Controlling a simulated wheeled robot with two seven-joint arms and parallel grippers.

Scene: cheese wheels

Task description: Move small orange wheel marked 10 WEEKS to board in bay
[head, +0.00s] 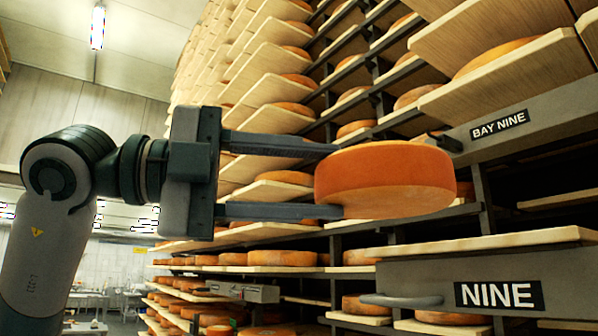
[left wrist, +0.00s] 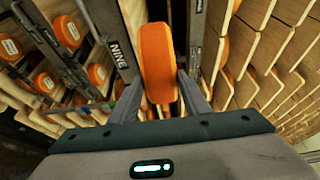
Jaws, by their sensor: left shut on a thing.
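My left gripper (head: 338,180) comes in from the left with one finger above and one below an orange cheese wheel (head: 390,185). It is shut on the wheel's near left edge and holds it in the air, roughly level, in front of the racks. The wheel also shows between the fingers in the left wrist view (left wrist: 157,62). No 10 WEEKS mark is readable on it. A pale board (head: 480,244) lies above the grey front marked NINE (head: 497,295), with no wheel seen on its visible part. My right gripper is not in view.
A grey front marked BAY NINE (head: 499,124) juts out at the upper right, under a board with a wheel (head: 495,55). A grey handle (head: 401,300) sticks out beside the NINE sign. Racks full of wheels fill the background. Open room lies at the left.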

